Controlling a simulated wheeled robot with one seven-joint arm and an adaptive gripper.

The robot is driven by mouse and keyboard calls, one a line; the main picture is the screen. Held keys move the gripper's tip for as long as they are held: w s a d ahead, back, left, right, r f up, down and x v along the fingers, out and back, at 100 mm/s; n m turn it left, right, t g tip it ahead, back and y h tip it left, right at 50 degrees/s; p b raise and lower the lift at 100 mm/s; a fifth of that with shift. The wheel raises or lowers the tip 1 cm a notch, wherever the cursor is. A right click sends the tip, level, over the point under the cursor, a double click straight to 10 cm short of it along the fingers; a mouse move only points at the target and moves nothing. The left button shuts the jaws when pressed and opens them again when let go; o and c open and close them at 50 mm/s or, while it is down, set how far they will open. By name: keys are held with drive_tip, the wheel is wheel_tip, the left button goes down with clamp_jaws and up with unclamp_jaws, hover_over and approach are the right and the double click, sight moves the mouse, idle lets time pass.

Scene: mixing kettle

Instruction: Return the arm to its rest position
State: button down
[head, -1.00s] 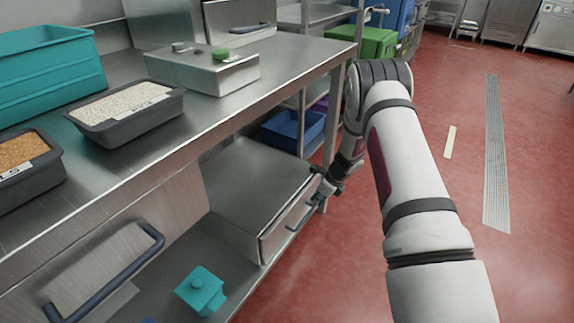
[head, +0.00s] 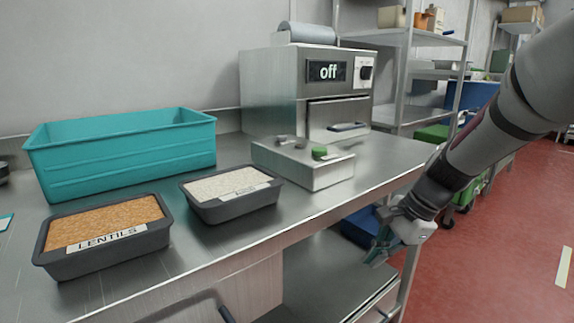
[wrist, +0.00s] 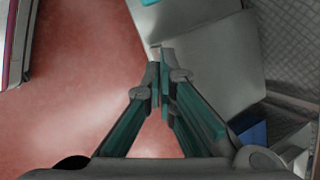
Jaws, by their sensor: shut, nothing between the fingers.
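My gripper (head: 380,250) is at the right of the head view, just off the front edge of the steel counter (head: 330,198) near its right end. My arm reaches down to it from the upper right. In the wrist view my gripper (wrist: 160,62) has its fingertips together with nothing between them. Below it are a grey steel surface (wrist: 210,65) and the red floor (wrist: 85,70).
On the counter are a teal bin (head: 120,155), a lentils tray (head: 105,235), a tray of pale grain (head: 232,192), a steel control box (head: 320,172) with a green button, and an oven (head: 290,85) reading "off". A shelf rack (head: 405,70) stands behind. Floor (head: 500,250) is clear at right.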

drive_tip(key=s+a+r+n, duration=0.1)
drive_tip(key=s+r+n, duration=0.15)
drive_tip(key=s, duration=0.35)
drive_tip(key=s+a+r+n+g+h, duration=0.1)
drive_tip(key=s+r+n, duration=0.15)
drive_tip(key=s, duration=0.25)
drive_tip(key=s+a+r+n, duration=0.1)
drive_tip(key=s+r+n, duration=0.15)
drive_tip(key=s, duration=0.35)
drive_tip(key=s+d+n+h, duration=0.3)
drive_tip(key=s+n, duration=0.4)
drive_tip(key=s, duration=1.2)
wheel_tip(320, 180, up, 31)
drive_tip(key=t+p, duration=0.3)
drive_tip(key=p, duration=2.6)
drive_tip(key=shift+w+d+f, duration=0.15)
drive_tip(key=shift+d, duration=0.05)
